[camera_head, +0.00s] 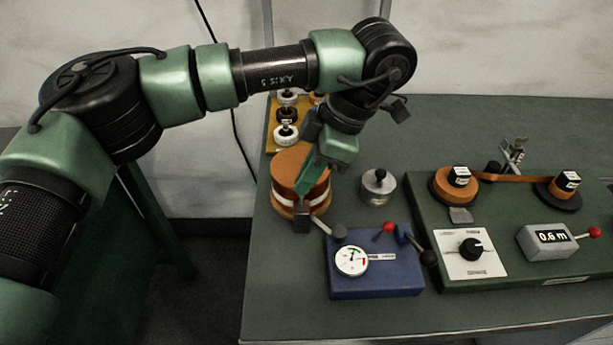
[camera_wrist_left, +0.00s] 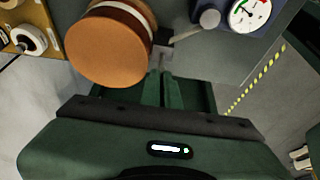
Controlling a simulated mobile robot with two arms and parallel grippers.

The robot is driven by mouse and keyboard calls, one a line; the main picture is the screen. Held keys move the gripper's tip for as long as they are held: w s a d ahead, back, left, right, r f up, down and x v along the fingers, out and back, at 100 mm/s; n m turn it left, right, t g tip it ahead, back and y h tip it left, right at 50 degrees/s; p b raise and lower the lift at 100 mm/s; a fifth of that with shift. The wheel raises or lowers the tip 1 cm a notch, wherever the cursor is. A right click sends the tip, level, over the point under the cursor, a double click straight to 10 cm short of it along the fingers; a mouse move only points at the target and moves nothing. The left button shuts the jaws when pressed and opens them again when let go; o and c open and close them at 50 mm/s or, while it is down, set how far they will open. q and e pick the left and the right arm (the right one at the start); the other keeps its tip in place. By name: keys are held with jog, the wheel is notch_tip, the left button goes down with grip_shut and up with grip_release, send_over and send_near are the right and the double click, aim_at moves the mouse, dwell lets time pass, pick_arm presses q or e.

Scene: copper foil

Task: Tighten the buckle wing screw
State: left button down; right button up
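A copper foil roll (camera_head: 290,170) with a white band around it stands near the table's left edge. It also shows large in the left wrist view (camera_wrist_left: 105,50). My left gripper (camera_head: 303,185) reaches down at the roll's front right side, in front of part of it. In the left wrist view its green fingers (camera_wrist_left: 160,75) are close together beside the roll's rim. A small dark grey block (camera_head: 302,217) sits low at the roll's front, perhaps the buckle. I cannot make out the wing screw or whether the fingers grip anything. My right gripper is out of view.
A blue box with a gauge (camera_head: 375,275) and levers stands just right of the roll. A metal weight (camera_head: 378,187) stands behind it. A green winding machine (camera_head: 440,215) fills the right. A yellow rack (camera_head: 272,130) with spools is behind the roll. The front left tabletop is clear.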

pick_arm(q)
jog(key=c, duration=1.7)
grip_release()
jog(key=shift+r, duration=0.1)
jog(key=v, duration=0.7)
jog(key=shift+d+r, duration=0.2)
jog(key=shift+r, duration=0.05)
jog(key=shift+s+f, duration=0.1)
